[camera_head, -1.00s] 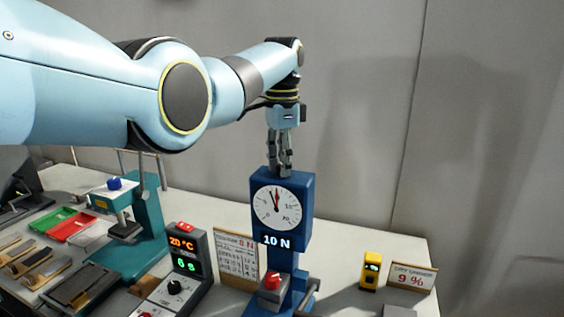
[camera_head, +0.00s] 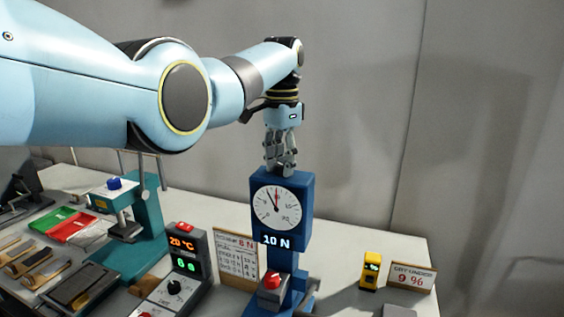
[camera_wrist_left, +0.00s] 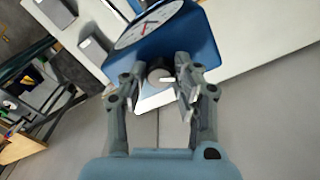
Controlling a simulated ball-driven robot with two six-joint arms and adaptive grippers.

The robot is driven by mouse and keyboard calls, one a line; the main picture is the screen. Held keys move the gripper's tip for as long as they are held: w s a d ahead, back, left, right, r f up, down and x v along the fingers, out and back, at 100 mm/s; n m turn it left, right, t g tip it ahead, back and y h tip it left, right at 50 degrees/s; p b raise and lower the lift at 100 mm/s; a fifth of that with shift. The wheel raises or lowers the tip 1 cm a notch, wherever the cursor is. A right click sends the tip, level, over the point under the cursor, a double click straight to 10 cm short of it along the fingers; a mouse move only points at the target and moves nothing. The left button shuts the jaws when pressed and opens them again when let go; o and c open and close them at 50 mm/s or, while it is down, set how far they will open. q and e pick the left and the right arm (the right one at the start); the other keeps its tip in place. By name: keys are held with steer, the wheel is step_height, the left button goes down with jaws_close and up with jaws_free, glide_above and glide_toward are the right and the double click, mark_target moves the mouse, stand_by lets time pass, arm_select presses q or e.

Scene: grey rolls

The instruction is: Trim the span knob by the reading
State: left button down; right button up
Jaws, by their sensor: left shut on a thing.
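The blue tester (camera_head: 302,226) stands near the table's back edge with a round white dial (camera_head: 279,208) and a lit 10 N on its front. The dial's black hand points up and left, and its red hand nearly straight up. My right gripper is out of view.
A card reading 8 N (camera_head: 236,260) stands left of the tester. Further left are a control box (camera_head: 186,262), a teal press (camera_head: 150,215) and red and green trays (camera_head: 75,228). A yellow meter (camera_head: 370,271) and a 9 % card (camera_head: 411,277) stand right.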

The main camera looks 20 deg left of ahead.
mark_target(282, 165)
arm_select(q)
steer(key=c, duration=1)
jaws_free()
step_height(282, 165, up, 12)
steer(key=shift+f, duration=0.1)
